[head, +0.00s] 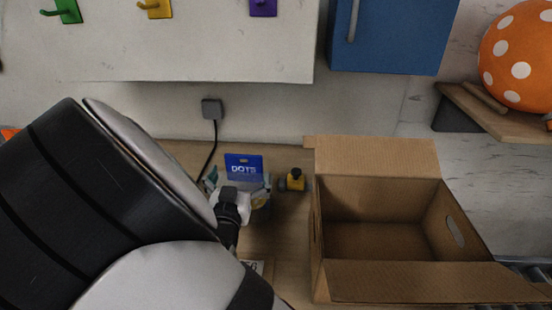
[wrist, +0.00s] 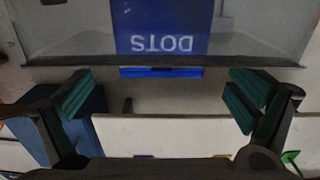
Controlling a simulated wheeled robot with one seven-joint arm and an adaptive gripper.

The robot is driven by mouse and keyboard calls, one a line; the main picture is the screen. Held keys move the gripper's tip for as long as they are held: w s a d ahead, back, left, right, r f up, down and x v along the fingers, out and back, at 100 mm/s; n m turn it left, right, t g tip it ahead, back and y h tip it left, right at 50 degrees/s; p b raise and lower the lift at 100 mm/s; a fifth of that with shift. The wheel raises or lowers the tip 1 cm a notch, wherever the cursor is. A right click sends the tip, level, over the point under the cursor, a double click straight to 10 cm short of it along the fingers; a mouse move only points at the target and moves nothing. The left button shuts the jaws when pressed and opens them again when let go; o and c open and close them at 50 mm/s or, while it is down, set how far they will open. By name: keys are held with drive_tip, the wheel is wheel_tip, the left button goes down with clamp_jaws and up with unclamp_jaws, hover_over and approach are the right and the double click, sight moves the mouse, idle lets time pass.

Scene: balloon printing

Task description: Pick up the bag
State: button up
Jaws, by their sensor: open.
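The bag (wrist: 75,35) looks like a clear container or bag with a blue "DOTS" label (wrist: 160,30), upside down across the top of the wrist view. In the head view its blue label (head: 244,165) stands on the wooden table, left of the cardboard box, with its lower part partly hidden by my arm. My gripper (wrist: 160,98) is open and empty, with its green-padded fingers spread wide on either side below the bag's dark edge. I cannot tell whether they touch it. In the head view my arm covers most of the gripper.
An open, empty cardboard box (head: 375,283) stands on the table (head: 285,225) to the right. A blue cabinet (head: 395,35) and hooks hang above. An orange spotted balloon (head: 518,58) is at upper right.

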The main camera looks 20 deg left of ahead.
sight(244, 176)
drive_tip(key=x, duration=0.4)
drive_tip(key=shift+a, duration=0.15)
drive_tip(key=shift+c, duration=0.6)
drive_tip(key=c, duration=1)
drive_tip(key=shift+o, duration=0.2)
